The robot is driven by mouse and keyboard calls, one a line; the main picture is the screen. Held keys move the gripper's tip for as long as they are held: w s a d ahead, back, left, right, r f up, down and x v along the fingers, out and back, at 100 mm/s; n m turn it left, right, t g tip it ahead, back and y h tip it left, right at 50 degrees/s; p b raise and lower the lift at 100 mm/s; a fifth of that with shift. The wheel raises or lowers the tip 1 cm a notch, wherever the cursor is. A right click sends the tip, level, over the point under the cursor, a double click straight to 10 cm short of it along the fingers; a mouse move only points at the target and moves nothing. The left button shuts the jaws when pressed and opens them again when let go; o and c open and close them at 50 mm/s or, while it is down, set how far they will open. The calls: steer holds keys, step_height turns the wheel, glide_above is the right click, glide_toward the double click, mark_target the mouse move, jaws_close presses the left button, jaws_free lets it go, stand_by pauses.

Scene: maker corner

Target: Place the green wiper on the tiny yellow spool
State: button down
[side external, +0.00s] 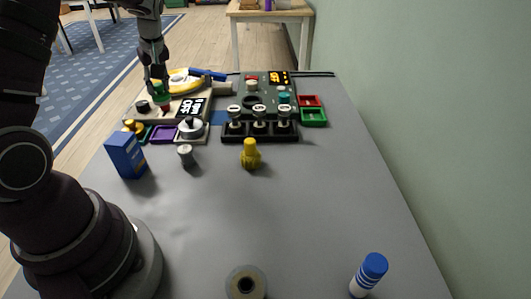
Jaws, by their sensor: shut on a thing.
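My gripper (157,78) is at the upper left in the side external view, pointing down above the left panel. It is shut on a small green thing (160,88), which looks like the green wiper. Its shape is partly hidden by the fingers, and a red part shows just below it. A yellow piece (250,155) with a narrow top stands upright on the table, in front of the black switch block. A smaller yellow piece (129,125) sits at the left panel's front left edge. I cannot tell for sure which is the tiny yellow spool. My gripper is apart from both.
A blue box (127,156) and a grey knob-like piece (186,155) stand near the left panel. The black switch block (260,138) and red and green trays (313,117) are behind. A tape roll (246,284) and a blue-capped stick (369,274) are in front. The table's middle is clear.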

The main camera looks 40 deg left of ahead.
steer(key=w+d+m+t+h, duration=0.3)
steer(key=w+d+m+t, duration=0.1)
steer(key=d+m, duration=1.1)
steer(key=m+g+h, duration=0.6)
steer(key=m, duration=1.8)
glide_above(246, 285)
step_height(246, 285, down, 4)
steer(key=shift+f, duration=0.55)
